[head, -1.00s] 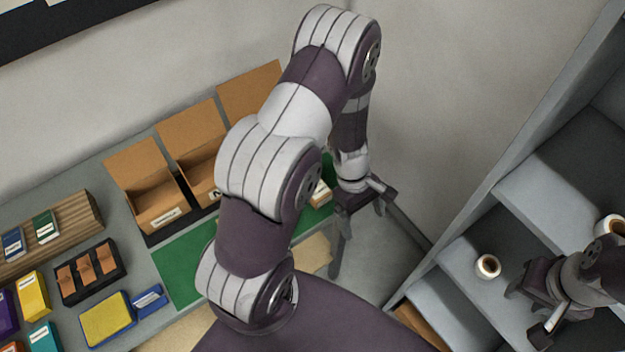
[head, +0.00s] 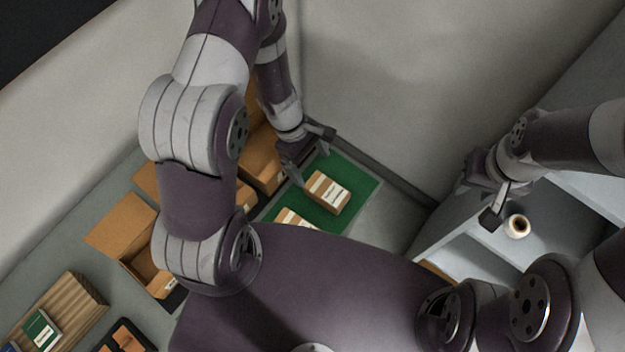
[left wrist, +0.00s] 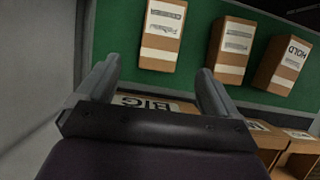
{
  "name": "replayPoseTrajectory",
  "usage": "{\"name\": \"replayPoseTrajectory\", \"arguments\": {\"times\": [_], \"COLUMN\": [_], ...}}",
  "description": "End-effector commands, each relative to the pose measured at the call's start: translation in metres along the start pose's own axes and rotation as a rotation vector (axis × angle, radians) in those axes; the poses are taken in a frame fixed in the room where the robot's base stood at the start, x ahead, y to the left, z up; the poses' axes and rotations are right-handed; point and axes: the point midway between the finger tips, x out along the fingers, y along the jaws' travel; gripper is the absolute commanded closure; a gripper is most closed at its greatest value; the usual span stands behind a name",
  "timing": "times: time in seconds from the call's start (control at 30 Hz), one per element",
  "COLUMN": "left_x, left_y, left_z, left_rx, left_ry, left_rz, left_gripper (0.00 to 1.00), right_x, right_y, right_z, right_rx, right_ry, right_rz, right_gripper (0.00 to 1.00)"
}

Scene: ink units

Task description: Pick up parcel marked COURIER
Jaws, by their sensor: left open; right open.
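In the head view, a brown parcel with a white label (head: 327,192) lies on the green mat (head: 358,188). A second parcel (head: 293,217) is partly hidden by my own body. The left wrist view shows three labelled parcels on the mat: one at left (left wrist: 162,35), one in the middle (left wrist: 231,50) and one at right (left wrist: 284,66), whose label reads HOLD. The other two labels are too blurred to read, so I cannot tell which is COURIER. My left gripper (head: 308,167) is open and empty, above the mat's back edge. My right gripper (head: 482,198) is open and empty near the shelf.
Open cardboard boxes (head: 122,226) stand along the wall side of the table; a BIG label (left wrist: 145,103) shows between my left fingers. A grey shelf unit (head: 440,228) with a white roll (head: 516,226) is at right.

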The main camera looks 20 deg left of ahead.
Motion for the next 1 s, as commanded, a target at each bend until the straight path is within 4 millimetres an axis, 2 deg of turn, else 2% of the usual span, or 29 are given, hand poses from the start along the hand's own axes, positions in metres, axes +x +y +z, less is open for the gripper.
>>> {"name": "replayPoseTrajectory", "arguments": {"times": [0.1, 0.33, 0.53, 0.67, 1.0], "left_x": [0.029, 0.058, 0.094, 0.103, 0.104], "left_y": [-0.001, -0.001, -0.002, -0.002, -0.001], "left_z": [0.001, 0.003, 0.006, 0.005, 0.005], "left_rx": [0.000, 0.000, 0.000, 0.001, 0.001], "left_ry": [-0.001, -0.001, 0.000, 0.001, 0.001], "left_rz": [-0.005, -0.002, -0.002, -0.001, 0.000], "left_gripper": [0.06, 0.06, 0.06, 0.06, 0.06], "right_x": [0.002, -0.003, -0.012, -0.012, -0.011], "right_y": [0.000, 0.000, 0.000, 0.000, 0.000], "right_z": [0.000, 0.000, -0.001, -0.001, -0.001], "right_rx": [0.000, 0.000, 0.000, 0.000, 0.000], "right_ry": [0.000, 0.000, 0.000, 0.000, 0.000], "right_rz": [0.000, 0.000, 0.000, 0.000, 0.000], "right_gripper": [0.57, 0.57, 0.57, 0.57, 0.57]}}
